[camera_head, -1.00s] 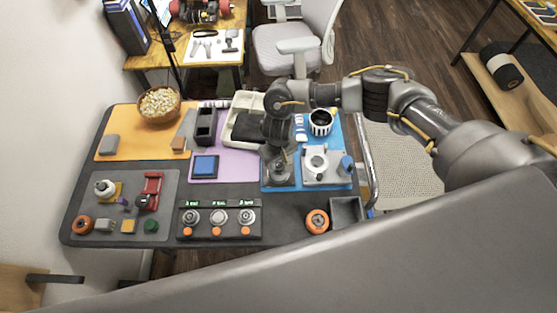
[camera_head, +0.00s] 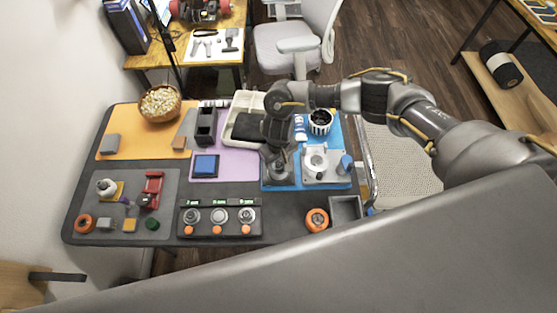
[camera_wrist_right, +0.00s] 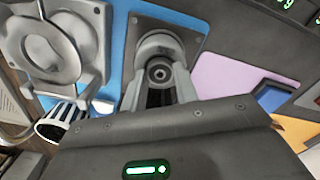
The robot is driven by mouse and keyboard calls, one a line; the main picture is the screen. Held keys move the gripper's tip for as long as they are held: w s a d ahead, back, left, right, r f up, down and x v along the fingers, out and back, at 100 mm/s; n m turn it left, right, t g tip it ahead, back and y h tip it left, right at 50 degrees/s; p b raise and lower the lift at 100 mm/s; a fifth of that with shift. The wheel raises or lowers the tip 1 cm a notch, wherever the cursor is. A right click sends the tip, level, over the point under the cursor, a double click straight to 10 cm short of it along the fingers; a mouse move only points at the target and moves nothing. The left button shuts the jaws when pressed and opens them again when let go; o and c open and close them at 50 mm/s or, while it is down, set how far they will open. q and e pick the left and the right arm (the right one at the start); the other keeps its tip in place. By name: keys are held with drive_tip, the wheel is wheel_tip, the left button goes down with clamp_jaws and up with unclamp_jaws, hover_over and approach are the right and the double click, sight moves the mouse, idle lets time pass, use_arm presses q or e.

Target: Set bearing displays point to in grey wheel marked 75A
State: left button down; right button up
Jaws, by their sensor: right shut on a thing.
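My right gripper (camera_head: 279,163) points down at a grey square holder (camera_head: 281,180) on the blue mat. In the right wrist view, its fingers (camera_wrist_right: 160,85) are shut on a small round grey metal part (camera_wrist_right: 160,73) with a dark bore. The part sits within a grey round rim on the holder plate (camera_wrist_right: 193,24); I cannot tell how deep. A dark panel (camera_head: 205,230) at the front carries several round metal pieces under small green displays (camera_head: 218,204). I cannot read the displays, nor any 75A marking. My left gripper is not in view.
A grey fixture (camera_head: 316,161) stands just right of the holder, with a black-and-white cup (camera_head: 320,122) behind. An orange wheel (camera_head: 317,219) and a grey bin (camera_head: 345,209) are at the front right. A bowl (camera_head: 160,104) stands at the back left.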

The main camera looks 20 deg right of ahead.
drive_tip(key=shift+f, duration=0.1)
idle(0.6)
drive_tip(key=o, duration=1.2)
wheel_tip(320, 180, up, 5)
drive_tip(key=p, duration=0.6)
drive_tip(key=shift+r+p, duration=1)
drive_tip(key=shift+p, duration=0.2)
drive_tip(key=shift+s, duration=0.1)
